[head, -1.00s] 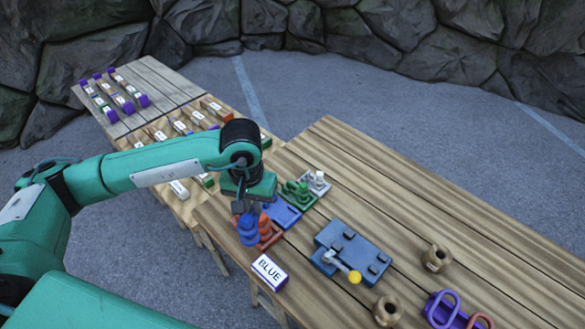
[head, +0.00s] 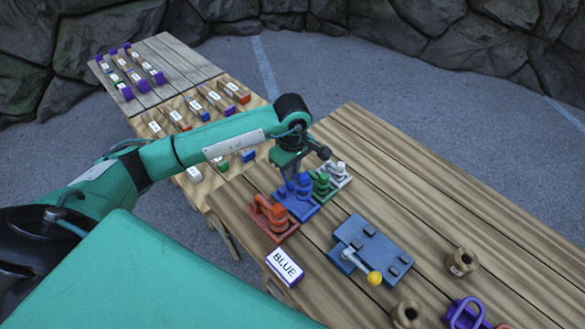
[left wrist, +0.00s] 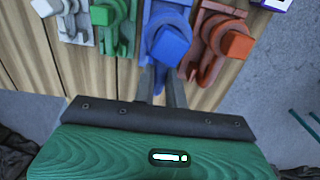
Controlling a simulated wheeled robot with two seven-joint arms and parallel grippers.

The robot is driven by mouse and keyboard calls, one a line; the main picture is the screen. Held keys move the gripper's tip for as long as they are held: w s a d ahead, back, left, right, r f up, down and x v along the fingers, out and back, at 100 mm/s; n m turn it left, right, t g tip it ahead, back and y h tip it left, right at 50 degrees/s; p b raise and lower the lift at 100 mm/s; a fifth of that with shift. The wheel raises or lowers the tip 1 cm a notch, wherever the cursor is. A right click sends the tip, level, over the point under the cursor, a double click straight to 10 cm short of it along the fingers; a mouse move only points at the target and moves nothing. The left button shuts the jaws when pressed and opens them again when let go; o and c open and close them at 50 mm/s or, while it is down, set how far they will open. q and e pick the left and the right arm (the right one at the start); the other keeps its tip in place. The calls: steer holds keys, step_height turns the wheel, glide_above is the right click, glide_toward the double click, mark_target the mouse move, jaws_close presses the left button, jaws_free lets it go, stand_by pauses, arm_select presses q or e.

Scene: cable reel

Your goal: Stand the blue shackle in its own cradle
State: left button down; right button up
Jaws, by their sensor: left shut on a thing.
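The blue shackle (head: 298,184) stands upright at the blue cradle (head: 296,208), between the orange and green ones. My left gripper (head: 292,172) is shut on it from above and behind. In the left wrist view the blue shackle (left wrist: 170,45) shows between the fingertips of the gripper (left wrist: 162,78), over the blue cradle (left wrist: 150,12). Whether it bears fully on the cradle I cannot tell. My right gripper is not in view.
An orange shackle in its cradle (head: 272,220) stands close on the left, a green one (head: 322,186) and a white one (head: 338,172) on the right. A "BLUE" sign (head: 285,266), a blue-grey lever box (head: 370,250) and brown spools (head: 462,262) stand nearer.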

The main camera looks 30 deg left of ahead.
mark_target(292, 183)
arm_select(q)
steer(key=shift+d+f, duration=0.1)
steer(key=shift+f, duration=0.45)
steer(key=shift+f+b, duration=0.4)
steer(key=shift+f, duration=0.3)
steer(key=shift+f+b, duration=0.35)
steer(key=shift+f, duration=1.05)
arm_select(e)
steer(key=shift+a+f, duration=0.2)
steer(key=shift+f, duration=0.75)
arm_select(q)
steer(key=shift+f+b, duration=0.35)
steer(key=shift+b, duration=0.25)
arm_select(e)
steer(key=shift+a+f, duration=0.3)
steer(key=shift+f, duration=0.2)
arm_select(q)
steer(key=c, duration=1.4)
jaws_free()
steer(key=shift+o, duration=0.2)
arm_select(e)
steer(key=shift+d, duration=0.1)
